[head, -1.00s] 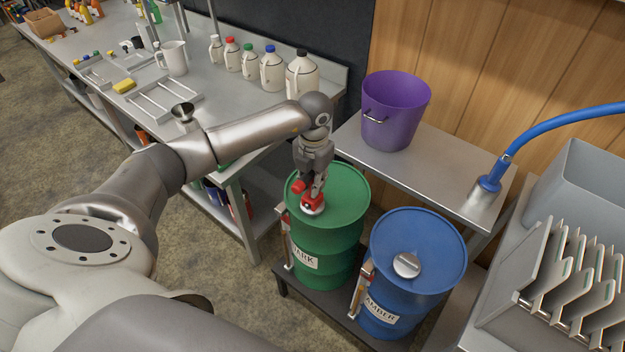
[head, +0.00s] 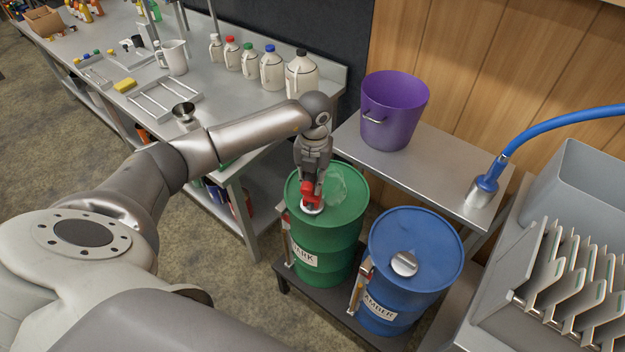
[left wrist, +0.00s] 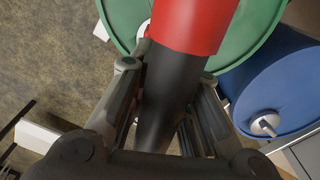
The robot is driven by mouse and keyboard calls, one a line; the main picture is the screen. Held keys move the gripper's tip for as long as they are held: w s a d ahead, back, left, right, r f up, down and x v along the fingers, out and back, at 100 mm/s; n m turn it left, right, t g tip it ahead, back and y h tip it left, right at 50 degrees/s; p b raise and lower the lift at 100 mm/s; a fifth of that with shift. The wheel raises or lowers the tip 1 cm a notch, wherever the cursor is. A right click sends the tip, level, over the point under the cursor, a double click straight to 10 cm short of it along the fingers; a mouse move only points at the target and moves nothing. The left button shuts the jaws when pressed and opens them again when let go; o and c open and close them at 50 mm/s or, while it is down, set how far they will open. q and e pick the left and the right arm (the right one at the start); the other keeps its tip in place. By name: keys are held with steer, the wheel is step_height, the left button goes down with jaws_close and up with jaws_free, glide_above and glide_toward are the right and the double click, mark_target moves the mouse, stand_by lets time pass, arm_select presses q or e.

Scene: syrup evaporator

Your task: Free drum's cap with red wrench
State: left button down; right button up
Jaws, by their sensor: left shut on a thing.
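The green drum (head: 330,238), labelled "ARK" as far as it shows, stands on a low dark stand. My left gripper (head: 312,180) is above its lid, shut on the red wrench (head: 308,192). The wrench's red part is down at a pale round cap (head: 312,208) on the lid; whether it is seated on the cap I cannot tell. In the left wrist view the wrench's dark handle (left wrist: 165,95) lies between the fingers, and its red part hides most of the cap. The blue drum (head: 420,245), labelled "AMBER", has a silver cap (head: 404,263).
A purple bucket (head: 393,112) stands on the steel side table (head: 440,180) behind the drums, beside a blue hose nozzle (head: 485,187). A filter rack (head: 560,290) is at right. Jugs (head: 271,72) line the long bench at left.

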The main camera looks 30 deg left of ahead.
arm_select(q)
steer(key=shift+r+p, duration=1.7)
steer(key=shift+r, duration=1)
